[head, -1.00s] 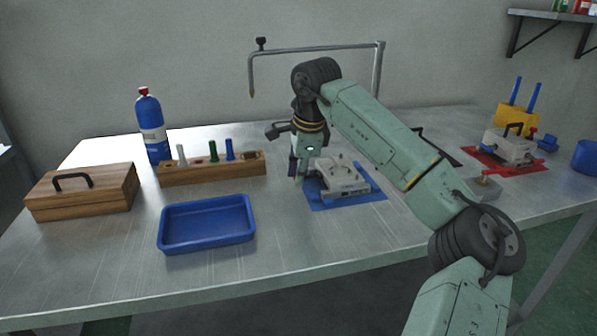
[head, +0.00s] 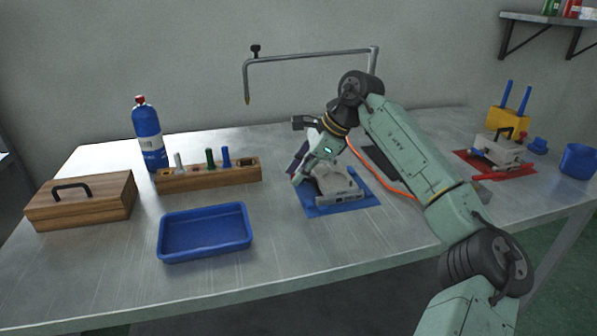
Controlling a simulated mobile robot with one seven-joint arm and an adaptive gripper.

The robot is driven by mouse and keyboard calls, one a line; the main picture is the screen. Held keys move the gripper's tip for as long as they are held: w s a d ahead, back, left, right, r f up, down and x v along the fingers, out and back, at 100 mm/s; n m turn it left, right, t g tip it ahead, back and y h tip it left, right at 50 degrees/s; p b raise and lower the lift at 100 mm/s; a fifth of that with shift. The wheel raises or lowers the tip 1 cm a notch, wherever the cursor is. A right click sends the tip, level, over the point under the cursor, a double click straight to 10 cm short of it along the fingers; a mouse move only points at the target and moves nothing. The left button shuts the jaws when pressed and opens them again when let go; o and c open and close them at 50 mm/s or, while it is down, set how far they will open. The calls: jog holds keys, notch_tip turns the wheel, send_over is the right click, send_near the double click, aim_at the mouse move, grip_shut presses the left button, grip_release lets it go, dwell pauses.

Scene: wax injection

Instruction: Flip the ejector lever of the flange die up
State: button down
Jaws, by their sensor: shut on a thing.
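A grey metal die (head: 340,186), which I take to be the flange die, sits on a blue mat (head: 318,209) in the middle of the table. My gripper (head: 298,177) is at the die's left side, low down, and leans with its wrist up to the right. It is shut on a small part there, which I take to be the ejector lever. The lever itself is hidden by the fingers, so its angle cannot be read.
A blue tray (head: 205,254), a wooden rack (head: 210,178) with small bottles, a blue bottle (head: 148,138) and a wooden box (head: 82,203) stand left. A bent pipe (head: 310,52) rises behind. A second die (head: 497,150) sits on a red mat (head: 527,170) at right.

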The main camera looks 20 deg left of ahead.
jog(key=c, duration=1.5)
grip_release()
jog(key=v, duration=1.2)
jog(key=shift+d+f, duration=0.1)
